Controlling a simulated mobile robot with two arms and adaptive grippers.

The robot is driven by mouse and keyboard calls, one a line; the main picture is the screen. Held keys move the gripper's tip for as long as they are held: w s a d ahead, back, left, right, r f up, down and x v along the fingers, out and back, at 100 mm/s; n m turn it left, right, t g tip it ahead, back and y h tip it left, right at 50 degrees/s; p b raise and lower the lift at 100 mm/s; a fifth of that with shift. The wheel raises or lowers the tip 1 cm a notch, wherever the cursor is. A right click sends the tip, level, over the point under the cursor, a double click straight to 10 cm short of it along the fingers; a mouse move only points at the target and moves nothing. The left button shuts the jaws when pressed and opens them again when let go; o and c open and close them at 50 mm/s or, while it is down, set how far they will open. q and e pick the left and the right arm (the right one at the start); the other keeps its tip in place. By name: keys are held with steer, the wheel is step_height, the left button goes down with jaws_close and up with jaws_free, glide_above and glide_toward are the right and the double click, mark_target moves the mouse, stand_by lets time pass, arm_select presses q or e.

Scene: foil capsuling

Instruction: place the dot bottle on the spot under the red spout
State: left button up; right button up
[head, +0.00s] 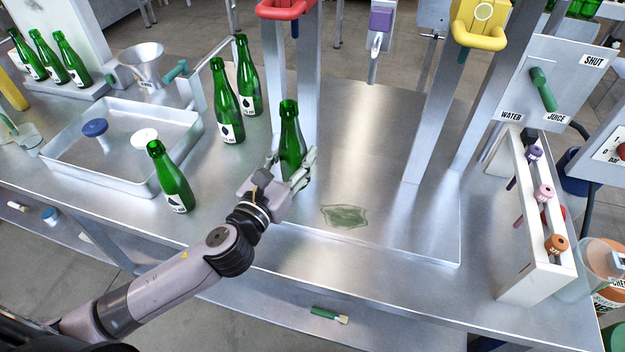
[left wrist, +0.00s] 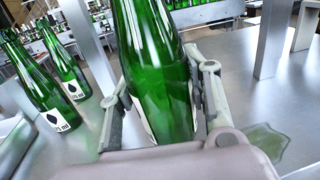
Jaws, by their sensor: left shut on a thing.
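My left gripper (head: 289,172) is shut around the lower part of a green bottle (head: 290,130). The bottle is upright; its label is mostly hidden, so I cannot read its mark. It fills the middle of the left wrist view (left wrist: 152,65), between both fingers (left wrist: 160,105). The red spout (head: 287,10) is at the top of the head view, beyond the bottle, between two metal posts. The spot under it is not clearly visible. I cannot tell whether the bottle's base touches the metal surface. My right gripper is not in view.
Two green bottles (head: 226,105) (head: 248,78) stand left of the held one; another (head: 170,180) stands nearer the front. A green puddle (head: 344,216) lies to the right on the steel table. A yellow spout (head: 482,22) is farther right. A metal tray (head: 75,165) is at left.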

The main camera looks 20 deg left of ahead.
arm_select(q)
steer(key=w+r, duration=0.3)
steer(key=w, duration=0.4)
steer(key=shift+m+h, duration=0.3)
steer(key=shift+m, duration=0.1)
steer(key=f, duration=0.2)
steer(key=f+b, duration=0.1)
steer(key=a+f, duration=0.1)
steer(key=f, duration=0.1)
steer(key=shift+f+b, duration=0.3)
steer(key=shift+b, duration=0.05)
steer(key=shift+f+b, duration=0.4)
steer(key=shift+f, duration=1.45)
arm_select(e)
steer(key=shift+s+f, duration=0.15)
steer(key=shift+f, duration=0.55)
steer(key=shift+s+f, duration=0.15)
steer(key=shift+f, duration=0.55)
arm_select(q)
steer(key=shift+s, duration=0.1)
steer(key=shift+f, duration=0.2)
steer(key=o, duration=1)
steer(key=shift+c, duration=0.2)
steer(key=o, duration=0.4)
steer(key=shift+c, duration=0.2)
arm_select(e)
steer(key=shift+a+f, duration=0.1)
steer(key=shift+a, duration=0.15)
arm_select(q)
steer(key=shift+r, duration=0.1)
